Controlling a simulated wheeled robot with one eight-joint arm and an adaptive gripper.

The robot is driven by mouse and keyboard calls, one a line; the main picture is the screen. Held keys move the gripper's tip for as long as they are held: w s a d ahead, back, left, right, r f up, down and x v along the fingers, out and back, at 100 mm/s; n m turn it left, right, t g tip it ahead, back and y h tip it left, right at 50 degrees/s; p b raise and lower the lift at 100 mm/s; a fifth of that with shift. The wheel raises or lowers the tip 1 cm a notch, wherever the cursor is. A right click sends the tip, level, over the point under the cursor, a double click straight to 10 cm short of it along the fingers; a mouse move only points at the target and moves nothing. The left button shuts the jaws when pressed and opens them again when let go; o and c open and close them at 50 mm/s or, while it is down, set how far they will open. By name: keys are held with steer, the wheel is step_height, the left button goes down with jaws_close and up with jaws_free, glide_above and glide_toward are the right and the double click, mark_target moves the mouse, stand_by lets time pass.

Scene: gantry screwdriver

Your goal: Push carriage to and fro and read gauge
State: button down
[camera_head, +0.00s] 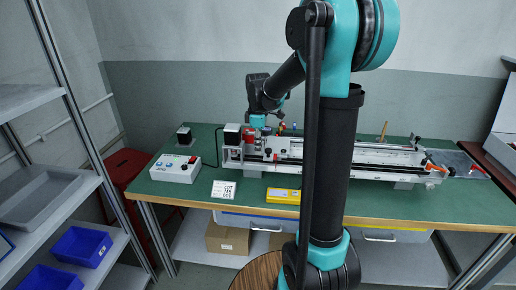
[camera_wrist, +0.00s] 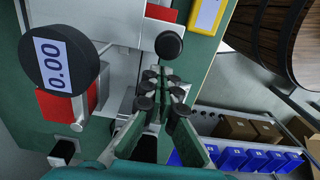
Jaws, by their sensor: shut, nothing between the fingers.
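The gantry (camera_head: 340,160) lies along the green table, with its carriage (camera_head: 267,146) near its left end in the head view. A round black gauge (camera_wrist: 58,58) with a white display reading 0.00 is at the left of the wrist view, its digits turned sideways. A red block (camera_wrist: 62,104) is partly behind it. A round black knob (camera_wrist: 169,45) sits just beyond my fingertips in the wrist view. My gripper (camera_wrist: 160,80) is shut and empty; whether it touches the knob I cannot tell. In the head view my gripper is small and partly hidden among the carriage parts.
A white control box (camera_head: 176,168) with buttons stands left of the gantry. A printed code card (camera_head: 223,189) and a yellow device (camera_head: 283,196) lie at the table's front edge. Blue bins (camera_head: 82,246) sit on shelving at left. My arm hides part of the rail.

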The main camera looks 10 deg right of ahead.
steer(key=shift+s+d, duration=0.25)
steer(key=shift+d, duration=0.5)
stand_by(0.8)
steer(key=shift+r, duration=0.1)
step_height(320, 180, up, 8)
steer(key=a, duration=0.2)
steer(key=shift+w, duration=0.3)
stand_by(0.4)
